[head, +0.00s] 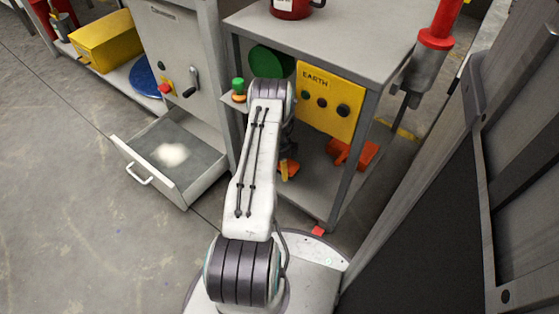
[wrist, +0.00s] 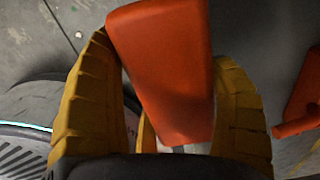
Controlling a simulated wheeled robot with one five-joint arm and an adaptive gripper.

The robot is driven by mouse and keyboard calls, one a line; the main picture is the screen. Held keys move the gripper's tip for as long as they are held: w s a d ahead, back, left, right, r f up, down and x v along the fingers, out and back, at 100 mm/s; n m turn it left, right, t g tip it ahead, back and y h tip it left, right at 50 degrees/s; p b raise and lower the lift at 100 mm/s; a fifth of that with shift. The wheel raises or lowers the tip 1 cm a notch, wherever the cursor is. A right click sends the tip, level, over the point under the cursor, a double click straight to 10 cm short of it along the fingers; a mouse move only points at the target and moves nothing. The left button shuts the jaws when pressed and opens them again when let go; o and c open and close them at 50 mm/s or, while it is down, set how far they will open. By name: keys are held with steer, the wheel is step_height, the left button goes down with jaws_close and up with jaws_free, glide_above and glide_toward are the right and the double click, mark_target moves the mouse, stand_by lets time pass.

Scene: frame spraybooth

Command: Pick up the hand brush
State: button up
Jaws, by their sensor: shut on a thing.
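My gripper (wrist: 165,50) has its ribbed yellow fingers shut on an orange block-shaped thing, which I take for the hand brush (wrist: 165,75). One finger is on each side of it in the wrist view, and its far end reaches past the fingertips. No bristles show. In the head view the orange piece (head: 291,165) is a small patch beside my yellow finger, low beside the bench's lower shelf. My arm hides most of the gripper there, and I cannot tell whether the held piece touches the shelf.
Another orange object (head: 355,152) lies on the lower shelf, also at the wrist view's right edge (wrist: 305,100). The grey bench top (head: 340,40), a yellow EARTH box (head: 328,98) and a bench leg (head: 348,165) stand close. An open drawer (head: 135,165) is left.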

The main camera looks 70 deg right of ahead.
steer(key=shift+s+a+r+p, duration=0.25)
steer(key=shift+a+r, duration=0.2)
steer(key=shift+a, duration=0.3)
steer(key=shift+s+a+r+p, duration=0.1)
steer(key=shift+a+r+p, duration=0.35)
steer(key=shift+a, duration=0.25)
steer(key=shift+s+a+r+p, duration=0.25)
steer(key=shift+a+r, duration=0.25)
steer(key=shift+a, duration=0.25)
